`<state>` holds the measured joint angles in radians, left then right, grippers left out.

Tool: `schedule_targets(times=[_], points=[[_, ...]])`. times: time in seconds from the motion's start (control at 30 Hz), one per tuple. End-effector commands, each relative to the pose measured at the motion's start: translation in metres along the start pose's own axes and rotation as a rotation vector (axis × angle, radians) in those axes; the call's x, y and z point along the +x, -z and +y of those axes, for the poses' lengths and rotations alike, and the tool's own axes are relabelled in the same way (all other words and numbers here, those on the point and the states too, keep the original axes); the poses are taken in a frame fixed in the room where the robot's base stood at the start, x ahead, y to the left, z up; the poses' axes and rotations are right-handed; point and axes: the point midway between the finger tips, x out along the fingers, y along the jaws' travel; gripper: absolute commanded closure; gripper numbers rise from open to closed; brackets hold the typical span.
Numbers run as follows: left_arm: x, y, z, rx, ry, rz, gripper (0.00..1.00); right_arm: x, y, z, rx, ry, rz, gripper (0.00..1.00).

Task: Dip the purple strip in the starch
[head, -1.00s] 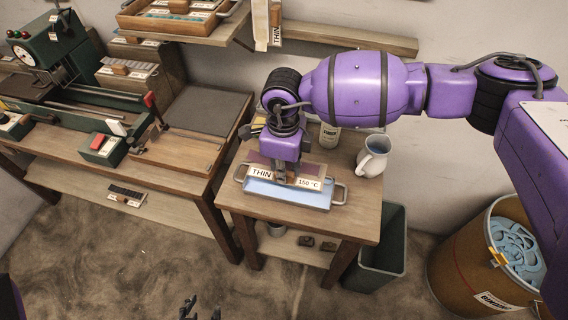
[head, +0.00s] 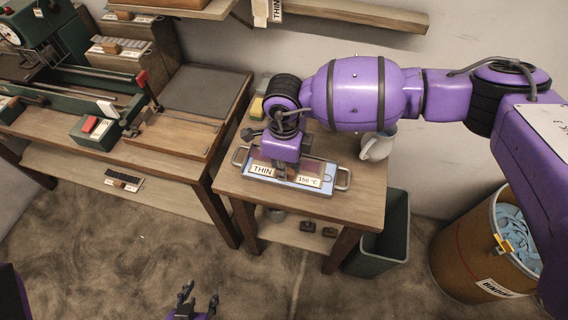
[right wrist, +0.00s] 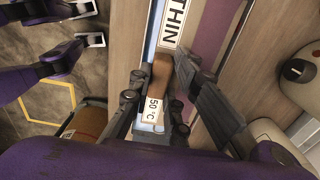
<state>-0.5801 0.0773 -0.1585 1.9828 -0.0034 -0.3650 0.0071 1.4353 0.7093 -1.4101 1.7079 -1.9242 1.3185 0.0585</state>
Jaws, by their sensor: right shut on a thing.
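The purple strip (head: 312,168) lies low over the shallow starch tray (head: 343,184) on the small wooden table. The strip also shows in the right wrist view (right wrist: 212,35), beside the THIN label. Little of the pale blue starch shows around it. I cannot tell whether the strip touches the starch. My left gripper (head: 197,302) is open and empty above the floor, far from the tray.
A green bin (head: 384,235) stands beside the table, and a brown drum (head: 475,240) with blue pieces is further right. The bench (head: 190,125) with the green machine is on the left. The table front is bare.

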Motion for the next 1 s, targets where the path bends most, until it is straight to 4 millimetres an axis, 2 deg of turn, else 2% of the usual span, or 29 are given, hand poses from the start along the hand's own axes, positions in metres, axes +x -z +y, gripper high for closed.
schedule_targets(times=[1.0], points=[[0.0009, -0.0006, 0.0004, 0.003, -0.002, -0.001, 0.60, 0.0082, -0.0022, -0.0002, 0.000, 0.001, 0.000, 1.00]])
